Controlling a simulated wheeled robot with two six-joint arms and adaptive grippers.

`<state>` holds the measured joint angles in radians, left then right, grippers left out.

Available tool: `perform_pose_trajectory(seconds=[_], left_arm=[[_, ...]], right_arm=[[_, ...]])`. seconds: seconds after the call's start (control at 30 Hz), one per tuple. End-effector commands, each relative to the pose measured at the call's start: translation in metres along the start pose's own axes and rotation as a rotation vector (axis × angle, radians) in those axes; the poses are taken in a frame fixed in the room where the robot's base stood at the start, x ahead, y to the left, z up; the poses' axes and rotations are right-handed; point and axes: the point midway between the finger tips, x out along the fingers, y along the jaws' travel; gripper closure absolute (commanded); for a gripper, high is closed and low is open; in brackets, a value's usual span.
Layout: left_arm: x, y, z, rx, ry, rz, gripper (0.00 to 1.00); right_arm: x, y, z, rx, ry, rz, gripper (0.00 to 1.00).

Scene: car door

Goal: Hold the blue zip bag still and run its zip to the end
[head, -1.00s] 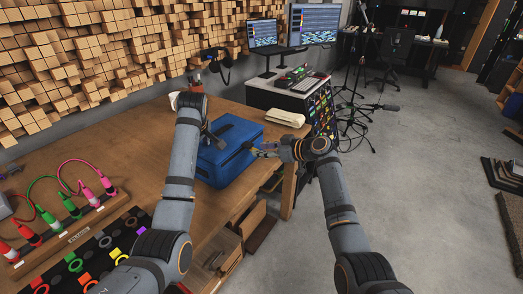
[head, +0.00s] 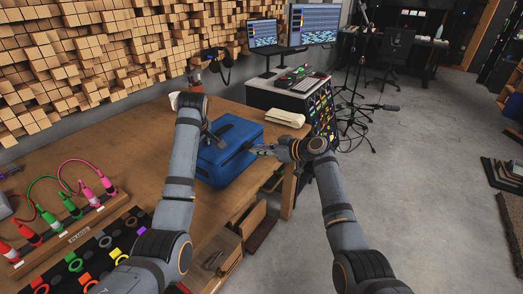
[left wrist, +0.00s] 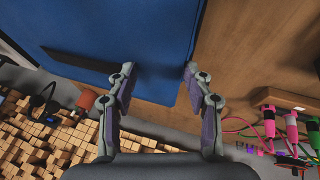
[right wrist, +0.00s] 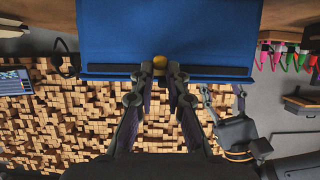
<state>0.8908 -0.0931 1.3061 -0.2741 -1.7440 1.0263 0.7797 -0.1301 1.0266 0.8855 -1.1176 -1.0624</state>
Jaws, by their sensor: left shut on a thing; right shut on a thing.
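The blue zip bag (head: 238,166) sits on the wooden table near its right edge. My left gripper (head: 216,142) is shut on the bag at its left side. In the left wrist view its two fingers (left wrist: 158,72) straddle the bag's edge. My right gripper (head: 254,149) is at the bag's right side. In the right wrist view its fingers (right wrist: 159,70) are shut on a small round brass-coloured zip pull (right wrist: 159,61), beside a dark zip strip (right wrist: 215,71) along the bag's edge. How far the zip has run cannot be told.
A patch panel with coloured plugs (head: 72,210) stands at the table's left front. A cream folded item (head: 284,119) lies behind the bag. A rack with a keyboard (head: 307,84) and monitors stands beyond. Open floor (head: 420,180) is to the right.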

Motion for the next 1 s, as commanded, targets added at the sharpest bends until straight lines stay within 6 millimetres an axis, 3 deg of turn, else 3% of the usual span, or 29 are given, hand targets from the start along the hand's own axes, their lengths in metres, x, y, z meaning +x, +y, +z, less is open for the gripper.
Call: perform_pose_trajectory(seconds=[0.03, 0.43, 0.8, 0.83, 1.0], left_arm=[[0.007, -0.004, 0.005, 0.005, -0.012, -0.013, 1.0], [0.006, -0.004, 0.006, 0.007, -0.015, -0.013, 1.0], [0.006, -0.004, 0.006, 0.006, -0.014, -0.013, 1.0], [0.006, -0.004, 0.006, 0.006, -0.014, -0.013, 1.0], [0.006, -0.004, 0.006, 0.006, -0.013, -0.013, 1.0]], right_arm=[[0.0, 0.001, 0.001, -0.001, -0.001, 0.0, 1.0], [0.002, 0.042, 0.001, -0.001, -0.002, -0.001, 1.0], [0.0, 0.046, 0.001, 0.0, 0.0, 0.001, 1.0], [0.0, 0.046, 0.001, 0.0, 0.0, 0.001, 0.83], [0.0, 0.046, 0.001, -0.001, 0.0, 0.001, 0.62]])
